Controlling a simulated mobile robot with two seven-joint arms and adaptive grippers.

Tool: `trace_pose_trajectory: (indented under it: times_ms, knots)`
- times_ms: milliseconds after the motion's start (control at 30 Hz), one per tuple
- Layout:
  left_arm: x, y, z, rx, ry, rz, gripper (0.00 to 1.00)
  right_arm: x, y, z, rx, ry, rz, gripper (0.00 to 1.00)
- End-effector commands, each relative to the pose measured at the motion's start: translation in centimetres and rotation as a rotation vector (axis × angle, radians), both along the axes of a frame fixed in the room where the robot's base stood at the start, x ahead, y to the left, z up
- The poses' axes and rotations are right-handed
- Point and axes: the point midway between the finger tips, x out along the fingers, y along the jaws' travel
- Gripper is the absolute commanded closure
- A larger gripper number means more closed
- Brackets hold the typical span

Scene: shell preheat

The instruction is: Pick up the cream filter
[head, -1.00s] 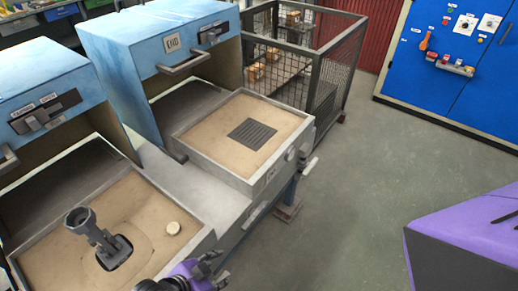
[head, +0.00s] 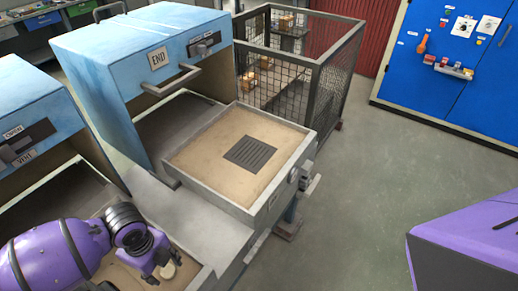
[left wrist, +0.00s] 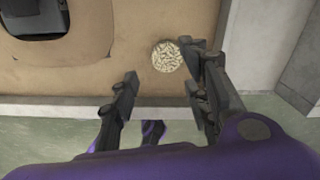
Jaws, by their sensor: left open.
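The cream filter (head: 168,270) is a small round pale disc on the sandy bed of the near tray, low in the head view. In the left wrist view the cream filter (left wrist: 167,56) shows a mottled, porous face. My left gripper (head: 155,264) is over the tray's right part, close beside the filter. In the left wrist view the left gripper (left wrist: 160,66) is open, with the filter just beyond the gap between its fingertips, nearer the right finger. I cannot tell whether a finger touches it. My right gripper is not in view.
The near tray's front wall (left wrist: 70,102) runs close to my fingers. A second sand tray (head: 212,150) with a dark grate (head: 250,154) stands beyond it, under a blue housing (head: 110,62). A wire cage (head: 325,85) is behind. Open floor lies to the right.

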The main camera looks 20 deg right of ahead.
Motion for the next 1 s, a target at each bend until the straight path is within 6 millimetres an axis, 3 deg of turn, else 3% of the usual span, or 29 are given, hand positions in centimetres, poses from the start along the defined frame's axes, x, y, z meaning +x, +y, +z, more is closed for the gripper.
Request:
trace_pose_trajectory:
  times_ms: [233,533,767,1000]
  knots:
    - [0.2,0.2,-3.5,-0.001,-0.001,0.002,0.57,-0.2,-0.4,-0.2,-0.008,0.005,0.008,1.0]
    - [0.3,0.2,-4.1,-0.001,-0.004,0.002,0.57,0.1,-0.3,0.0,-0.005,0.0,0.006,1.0]
    - [0.3,0.2,-4.1,-0.002,-0.005,0.002,0.86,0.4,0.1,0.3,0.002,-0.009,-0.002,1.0]
    - [0.3,0.2,-4.1,-0.002,-0.005,0.002,0.88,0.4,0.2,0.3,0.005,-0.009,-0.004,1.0]
